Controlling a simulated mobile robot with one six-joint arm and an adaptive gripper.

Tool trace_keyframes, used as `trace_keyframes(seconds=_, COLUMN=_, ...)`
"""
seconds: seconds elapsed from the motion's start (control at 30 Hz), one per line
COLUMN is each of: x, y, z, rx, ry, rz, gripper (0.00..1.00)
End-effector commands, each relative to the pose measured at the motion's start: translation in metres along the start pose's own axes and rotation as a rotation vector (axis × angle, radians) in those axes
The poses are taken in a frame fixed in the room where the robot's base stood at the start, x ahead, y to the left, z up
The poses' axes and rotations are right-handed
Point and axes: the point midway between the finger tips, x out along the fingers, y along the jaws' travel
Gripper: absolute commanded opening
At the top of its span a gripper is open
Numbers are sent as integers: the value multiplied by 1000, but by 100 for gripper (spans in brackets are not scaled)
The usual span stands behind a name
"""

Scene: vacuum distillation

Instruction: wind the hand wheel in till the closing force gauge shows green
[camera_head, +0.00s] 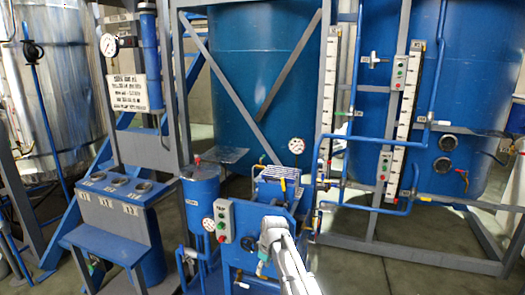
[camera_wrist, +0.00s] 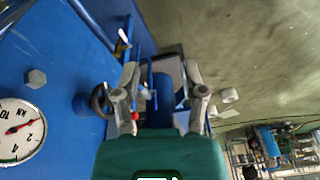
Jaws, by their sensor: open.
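The gauge (camera_wrist: 20,130) is a white dial marked kN with a red needle, on a blue panel at the left of the wrist view. I cannot tell for certain whether the needle is in a green zone. A dark ring (camera_wrist: 98,99), which looks like the hand wheel, sits on a blue boss beside my left finger. In the head view a dark round part (camera_head: 248,243) shows just left of my gripper (camera_head: 268,240). In the wrist view my gripper (camera_wrist: 162,75) is open, its two fingers apart. I cannot tell whether a finger touches the ring.
A control box (camera_head: 225,221) with green and red buttons is left of my gripper. A dial (camera_head: 208,224) stands by the blue tank (camera_head: 200,190), another dial (camera_head: 296,146) behind the press. Blue pipes (camera_head: 340,200) lie close at right. A bolt head (camera_wrist: 36,78) projects from the panel.

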Motion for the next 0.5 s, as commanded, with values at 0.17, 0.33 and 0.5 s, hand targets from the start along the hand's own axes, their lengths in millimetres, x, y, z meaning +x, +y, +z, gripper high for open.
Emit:
trace_keyframes(seconds=0.17, x=11, y=-11, z=64, rx=183, ry=-34, rz=16, gripper=54)
trace_keyframes(seconds=0.33, x=22, y=-28, z=140, rx=438, ry=-77, rz=45, gripper=54)
trace_keyframes(seconds=0.5, x=26, y=-39, z=187, rx=623, ry=-105, rz=71, gripper=54)
